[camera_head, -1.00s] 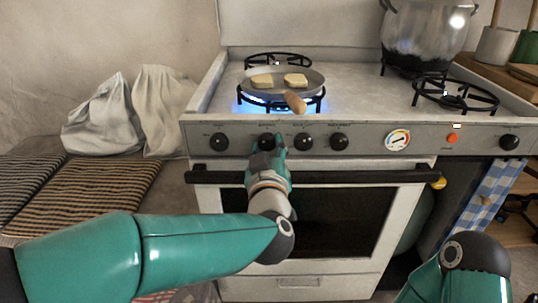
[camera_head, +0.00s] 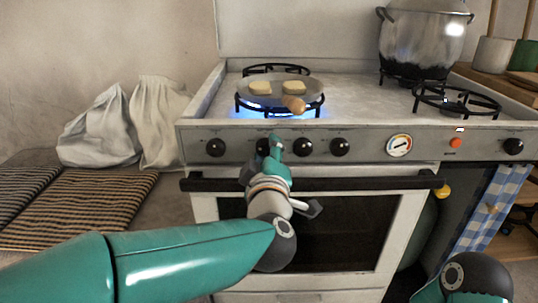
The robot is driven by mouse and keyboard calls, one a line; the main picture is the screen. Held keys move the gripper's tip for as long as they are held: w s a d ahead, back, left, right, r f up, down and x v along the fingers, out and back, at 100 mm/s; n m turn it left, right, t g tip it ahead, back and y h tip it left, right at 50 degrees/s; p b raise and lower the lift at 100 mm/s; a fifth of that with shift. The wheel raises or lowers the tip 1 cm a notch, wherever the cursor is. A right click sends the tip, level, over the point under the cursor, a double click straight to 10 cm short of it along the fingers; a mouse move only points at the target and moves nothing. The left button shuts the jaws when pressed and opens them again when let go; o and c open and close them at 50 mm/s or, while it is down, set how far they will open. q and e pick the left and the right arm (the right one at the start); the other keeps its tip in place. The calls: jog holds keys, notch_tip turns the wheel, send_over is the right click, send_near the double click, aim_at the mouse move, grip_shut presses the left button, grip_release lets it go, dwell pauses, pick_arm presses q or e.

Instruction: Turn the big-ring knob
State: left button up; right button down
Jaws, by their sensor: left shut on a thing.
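The stove's front panel carries a row of black knobs. My left gripper (camera_head: 270,148) is at the second knob from the left (camera_head: 262,146) and is shut on it, hiding much of it. The labels are too small to read, so I cannot tell which one is the big-ring knob by name. The other knobs, the far left one (camera_head: 216,147), the third (camera_head: 303,147) and the fourth (camera_head: 340,147), stand free. Blue flame (camera_head: 250,112) burns under the pan (camera_head: 280,97) on the front left ring. My right gripper is out of view; only part of that arm shows at bottom right.
The pan's wooden handle (camera_head: 294,104) points forward over the stove edge. A dark oven handle bar (camera_head: 350,183) runs below the knobs, close under my left wrist. A large pot (camera_head: 420,45) stands at the back right. The front right ring (camera_head: 457,100) is empty.

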pick_arm(q)
jog(key=shift+a+f, duration=0.1)
jog(key=shift+f, duration=0.05)
jog(key=o, duration=1.1)
jog(key=shift+o, duration=0.2)
jog(key=shift+s, duration=0.1)
jog(key=shift+s, duration=0.35)
jog(key=s, duration=1.1)
